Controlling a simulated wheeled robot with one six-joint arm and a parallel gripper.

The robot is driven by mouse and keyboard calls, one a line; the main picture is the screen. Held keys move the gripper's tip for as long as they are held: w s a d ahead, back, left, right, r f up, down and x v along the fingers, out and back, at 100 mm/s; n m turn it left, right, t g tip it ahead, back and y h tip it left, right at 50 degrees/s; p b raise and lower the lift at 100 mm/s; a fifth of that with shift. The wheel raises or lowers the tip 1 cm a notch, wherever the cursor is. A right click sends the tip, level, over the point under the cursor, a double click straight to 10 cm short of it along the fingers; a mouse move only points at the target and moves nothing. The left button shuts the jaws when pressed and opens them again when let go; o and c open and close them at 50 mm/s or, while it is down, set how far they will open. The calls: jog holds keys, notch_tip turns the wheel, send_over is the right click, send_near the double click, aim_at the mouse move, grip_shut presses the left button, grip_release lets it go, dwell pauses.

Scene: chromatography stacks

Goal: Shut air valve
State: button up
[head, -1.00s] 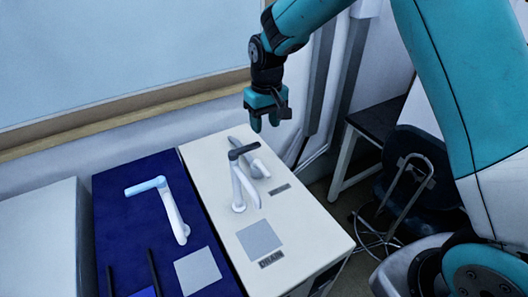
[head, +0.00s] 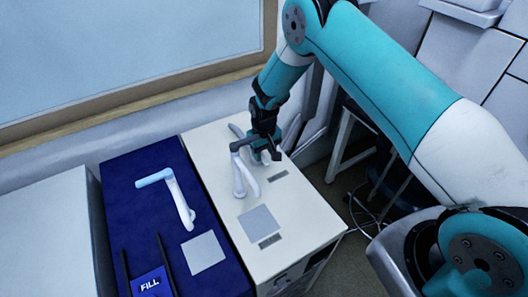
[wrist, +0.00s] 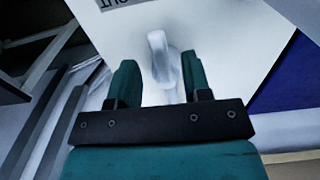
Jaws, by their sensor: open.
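The front tap (head: 240,182) has a dark grey handle. The rear tap (head: 236,131) is partly hidden behind my gripper (head: 266,155). I cannot read which one is the air valve. My gripper is low over the rear tap and points down. In the wrist view my gripper (wrist: 159,66) is open, and a white lever (wrist: 161,52) stands between its two teal fingers. Gaps show beside the lever, so it is not clamped.
The cream box (head: 305,215) carries a grey square plate (head: 258,221) and small labels. To its left, a dark blue box (head: 135,215) carries a tap with a light blue handle (head: 155,178) and a FILL label (head: 149,284). A wall stands close behind.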

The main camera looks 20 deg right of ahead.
jog(key=shift+f, duration=1.1)
grip_shut()
